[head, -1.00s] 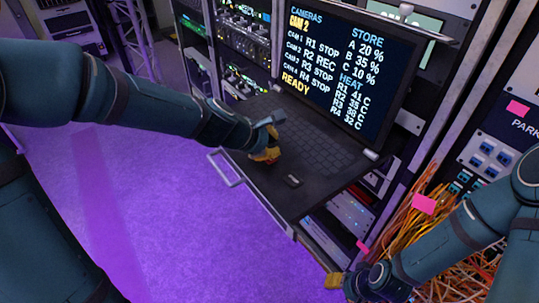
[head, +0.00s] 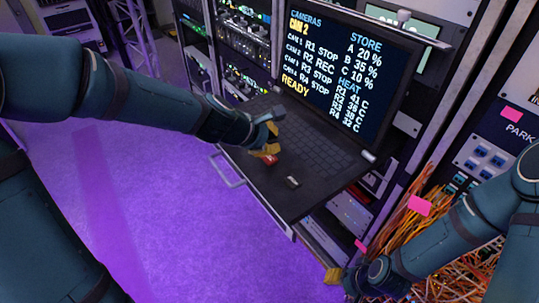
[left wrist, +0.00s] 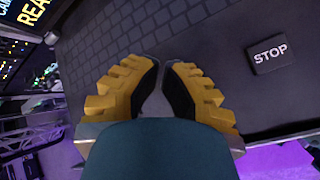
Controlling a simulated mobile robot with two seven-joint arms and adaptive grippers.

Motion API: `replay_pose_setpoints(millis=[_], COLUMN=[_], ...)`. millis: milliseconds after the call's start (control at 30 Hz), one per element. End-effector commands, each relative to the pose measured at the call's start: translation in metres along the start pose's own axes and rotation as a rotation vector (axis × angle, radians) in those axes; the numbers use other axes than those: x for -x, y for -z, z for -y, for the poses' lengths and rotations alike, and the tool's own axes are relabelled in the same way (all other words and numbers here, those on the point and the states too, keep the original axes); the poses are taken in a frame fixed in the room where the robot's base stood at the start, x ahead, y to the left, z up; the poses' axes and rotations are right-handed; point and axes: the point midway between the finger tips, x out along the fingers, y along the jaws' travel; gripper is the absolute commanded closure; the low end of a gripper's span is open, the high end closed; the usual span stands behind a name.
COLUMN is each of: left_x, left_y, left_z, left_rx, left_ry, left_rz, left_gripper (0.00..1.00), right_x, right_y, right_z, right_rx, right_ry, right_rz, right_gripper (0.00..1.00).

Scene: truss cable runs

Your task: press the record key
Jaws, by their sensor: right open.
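A pull-out keyboard shelf (head: 255,179) sits in the rack below a screen (head: 345,70) reading "CAM 2", "R2 REC" and "READY". A small red key (head: 271,160) shows on the shelf, partly covered by my left gripper (head: 266,151); its label is unreadable. A dark key (head: 292,181) lies nearer the front edge; in the left wrist view the key reads "STOP" (left wrist: 269,54). My left gripper's yellow fingers (left wrist: 161,68) are close together with nothing seen between them. Contact with the red key cannot be told. My right gripper (head: 334,276) is low, beside the rack.
A keyboard (head: 318,152) fills the back of the shelf. A handle (head: 227,170) sticks out at its front left. Orange cables (head: 410,215) and pink tags (head: 420,206) hang at the right, near my right arm. The purple floor (head: 170,210) is clear.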

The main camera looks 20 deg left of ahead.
Motion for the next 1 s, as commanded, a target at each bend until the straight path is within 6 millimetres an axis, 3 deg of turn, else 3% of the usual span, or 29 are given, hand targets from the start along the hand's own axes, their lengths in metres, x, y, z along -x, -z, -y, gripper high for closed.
replay_pose_setpoints(millis=[467,1000], left_x=[0.032,0.032], left_y=[-0.023,-0.023], left_z=[-0.023,-0.023], left_rx=[0.000,0.000], left_ry=[0.000,0.000], left_rz=[0.000,0.000], left_gripper=[1.00,1.00], right_x=[0.042,0.042], right_y=[0.004,0.004], right_z=[0.016,0.016], right_rx=[0.000,0.000], right_ry=[0.000,0.000], right_rz=[0.000,0.000], right_gripper=[0.53,0.53])
